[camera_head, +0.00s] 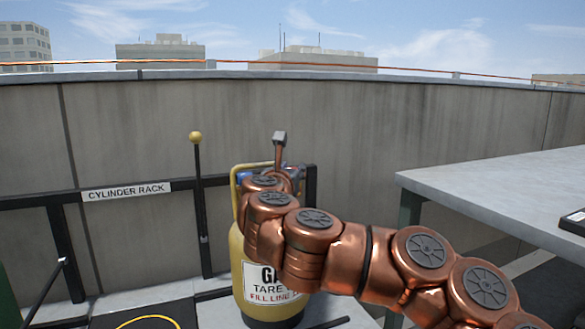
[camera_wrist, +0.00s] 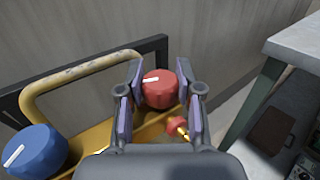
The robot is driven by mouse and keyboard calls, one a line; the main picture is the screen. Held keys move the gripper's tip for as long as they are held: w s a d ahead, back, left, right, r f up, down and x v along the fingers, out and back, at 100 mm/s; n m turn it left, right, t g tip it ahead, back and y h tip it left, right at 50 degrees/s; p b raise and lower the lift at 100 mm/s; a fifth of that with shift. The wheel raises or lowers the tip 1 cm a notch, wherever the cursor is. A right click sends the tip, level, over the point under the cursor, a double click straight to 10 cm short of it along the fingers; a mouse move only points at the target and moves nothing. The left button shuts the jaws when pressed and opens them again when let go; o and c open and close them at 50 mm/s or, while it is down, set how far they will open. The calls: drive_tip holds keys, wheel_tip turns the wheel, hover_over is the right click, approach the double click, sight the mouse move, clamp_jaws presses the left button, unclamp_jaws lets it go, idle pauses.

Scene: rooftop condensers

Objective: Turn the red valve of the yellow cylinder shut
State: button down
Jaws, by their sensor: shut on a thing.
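The yellow cylinder (camera_head: 240,277) stands upright in the rack, partly hidden behind my copper arm in the head view. In the wrist view, its red valve (camera_wrist: 160,92) is a round knob with a white mark pointing left. My gripper (camera_wrist: 159,80) is shut on the red valve, with one finger on each side of it. A blue valve (camera_wrist: 36,150) with a white mark sits at the lower left, apart from my gripper. The red valve is not clear in the head view.
A yellow handle bar (camera_wrist: 80,75) arches behind the valves. The black cylinder rack (camera_head: 75,197) stands along the concrete wall (camera_head: 350,115). A grey table (camera_head: 500,185) stands at the right. A brown case (camera_wrist: 272,130) lies below it.

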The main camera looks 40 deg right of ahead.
drive_tip(key=shift+m+g+h+p, duration=0.45)
drive_tip(key=shift+m+g+h, duration=0.4)
drive_tip(key=shift+g, duration=0.35)
drive_tip(key=c, duration=0.7)
unclamp_jaws()
drive_tip(key=shift+c, duration=0.2)
drive_tip(key=v, duration=1.2)
